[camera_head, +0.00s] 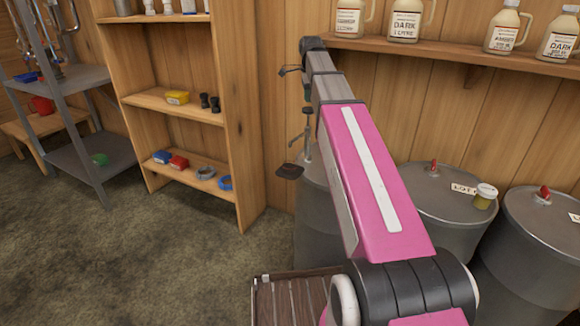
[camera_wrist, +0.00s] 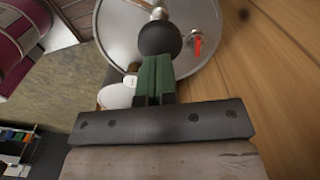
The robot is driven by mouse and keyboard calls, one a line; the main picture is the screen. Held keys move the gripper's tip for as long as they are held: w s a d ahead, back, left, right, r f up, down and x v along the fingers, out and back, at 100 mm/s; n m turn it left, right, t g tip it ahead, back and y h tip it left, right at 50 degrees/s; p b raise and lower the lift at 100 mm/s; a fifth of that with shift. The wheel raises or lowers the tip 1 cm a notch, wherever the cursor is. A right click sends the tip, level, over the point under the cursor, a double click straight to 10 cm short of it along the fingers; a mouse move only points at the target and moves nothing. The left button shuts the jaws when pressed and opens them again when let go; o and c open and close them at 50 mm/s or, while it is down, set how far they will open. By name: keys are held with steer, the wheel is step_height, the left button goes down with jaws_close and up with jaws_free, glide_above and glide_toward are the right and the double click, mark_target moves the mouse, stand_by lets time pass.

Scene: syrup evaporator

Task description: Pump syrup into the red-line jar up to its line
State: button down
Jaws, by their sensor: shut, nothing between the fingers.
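My gripper (camera_wrist: 155,78) is shut, its green-padded fingers together and empty. In the wrist view the fingertips are just short of, or touching, a round black knob (camera_wrist: 160,38) on a pale rod; I cannot tell which. The knob and rod stand over a grey drum lid (camera_wrist: 120,25) and look like the drum pump. In the head view the gripper (camera_head: 307,98) is small and partly hidden by my arm, above the pump (camera_head: 307,135) on the left drum (camera_head: 315,205). A white round object (camera_wrist: 116,97) is beside the fingers. No red line is visible on any jar.
A middle drum (camera_head: 420,198) carries a small white-lidded amber jar (camera_head: 484,196). Another drum (camera_head: 545,225) is at right. Labelled syrup jugs (camera_head: 405,20) stand on the wall shelf (camera_head: 460,62). A wooden shelf unit (camera_head: 235,120) stands left. The carpet (camera_head: 60,260) is clear.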

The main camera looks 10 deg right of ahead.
mark_target(309, 108)
steer(key=shift+f, duration=0.1)
steer(key=shift+f, duration=3)
steer(key=shift+r, duration=2.55)
steer(key=shift+f, duration=0.1)
steer(key=shift+f, duration=2.4)
